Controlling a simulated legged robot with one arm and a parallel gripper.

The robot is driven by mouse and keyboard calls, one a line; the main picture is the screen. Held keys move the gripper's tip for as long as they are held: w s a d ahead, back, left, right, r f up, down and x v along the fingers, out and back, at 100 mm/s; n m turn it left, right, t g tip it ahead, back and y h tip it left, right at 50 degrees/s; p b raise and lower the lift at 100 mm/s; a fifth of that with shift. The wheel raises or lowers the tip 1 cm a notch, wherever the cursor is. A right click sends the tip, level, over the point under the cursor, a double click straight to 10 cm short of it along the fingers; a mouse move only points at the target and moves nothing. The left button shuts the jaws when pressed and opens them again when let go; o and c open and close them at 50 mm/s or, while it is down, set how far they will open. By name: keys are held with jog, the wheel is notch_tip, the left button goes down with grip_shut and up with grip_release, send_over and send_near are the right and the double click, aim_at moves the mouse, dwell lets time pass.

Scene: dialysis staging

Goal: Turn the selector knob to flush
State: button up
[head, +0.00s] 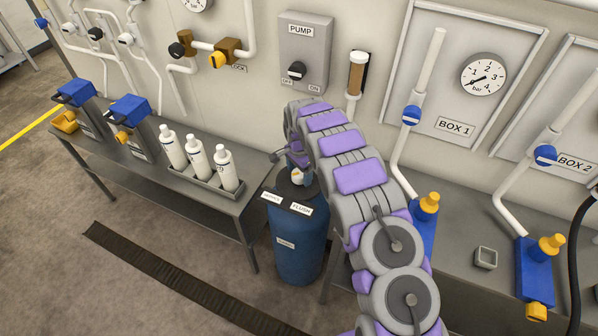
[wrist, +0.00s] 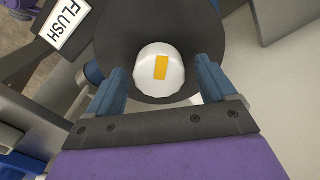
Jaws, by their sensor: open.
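The selector knob (wrist: 150,78) is white with a yellow mark, on a dark round top in the wrist view. The mark runs nearly up-down in that view, tilted slightly right at its upper end. The FLUSH label (wrist: 68,22) lies up and left of the knob. My gripper (wrist: 160,66) is open, with one blue finger on each side of the knob; I cannot tell whether either touches it. In the head view the knob (head: 297,176) is partly hidden by my arm, above the blue tank (head: 300,248) with its FLUSH label (head: 301,208) and a second, unclear label (head: 271,198).
A grey bench (head: 190,190) left of the tank holds a tray of white bottles (head: 199,158) and blue-and-yellow units. The PUMP box (head: 305,50) is on the wall behind. Right are BOX 1 (head: 455,127) and BOX 2 (head: 577,163) with pipes. Open floor lies at front left.

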jog(key=shift+c, duration=0.2)
jog(key=c, duration=1)
jog(key=shift+r, duration=0.1)
jog(key=n+p, duration=0.3)
jog(key=shift+r+n, duration=0.1)
jog(key=shift+n, duration=0.2)
jog(key=n+p, duration=0.3)
jog(key=n, duration=0.2)
jog(key=shift+w, duration=0.15)
jog(key=n+p, duration=0.2)
jog(key=n, duration=0.3)
jog(key=shift+n+p, duration=1.1)
jog(key=shift+n, duration=1.1)
